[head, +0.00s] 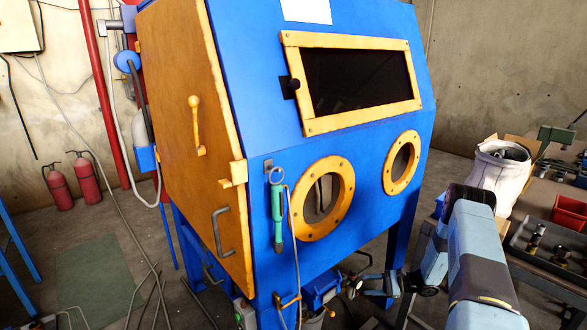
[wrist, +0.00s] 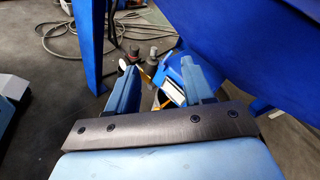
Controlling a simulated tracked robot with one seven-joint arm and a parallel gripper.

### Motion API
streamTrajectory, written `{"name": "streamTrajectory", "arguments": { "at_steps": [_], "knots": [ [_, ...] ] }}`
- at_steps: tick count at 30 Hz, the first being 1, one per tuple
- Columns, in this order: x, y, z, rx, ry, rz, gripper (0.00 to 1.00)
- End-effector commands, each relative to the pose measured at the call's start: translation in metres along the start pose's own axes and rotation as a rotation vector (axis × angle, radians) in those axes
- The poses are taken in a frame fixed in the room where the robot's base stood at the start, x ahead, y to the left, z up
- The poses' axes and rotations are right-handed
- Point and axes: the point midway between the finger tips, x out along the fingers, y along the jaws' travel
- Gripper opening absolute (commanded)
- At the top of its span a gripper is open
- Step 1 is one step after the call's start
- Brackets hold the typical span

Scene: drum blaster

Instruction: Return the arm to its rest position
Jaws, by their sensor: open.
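My gripper (wrist: 158,70) is open in the wrist view, its two blue fingers spread apart with nothing held between them. It points down toward the floor near the blaster's blue legs. My light-blue and grey arm (head: 478,255) reaches down at the lower right of the head view, in front of the blue drum blaster (head: 270,110). In the head view the gripper end is small and dark among clutter beneath the cabinet, so its jaws are hard to make out there.
The blaster has an orange side door (head: 185,140), shut, and two round orange-rimmed ports (head: 324,232). A workbench with a red bin (head: 570,213) and a white sack (head: 498,172) stand close right of my arm. Cables (wrist: 62,35) lie on the floor.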

Motion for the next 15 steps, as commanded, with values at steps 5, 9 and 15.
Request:
{"name": "streamTrajectory", "arguments": {
  "at_steps": [5, 9, 15],
  "knots": [
    [-0.007, -0.036, 0.051, -0.074, 0.026, 0.097, 0.52],
    [-0.011, -0.058, 0.091, -0.129, 0.048, 0.171, 0.52],
    [-0.016, -0.084, 0.15, -0.211, 0.086, 0.272, 0.52]
  ]
}}
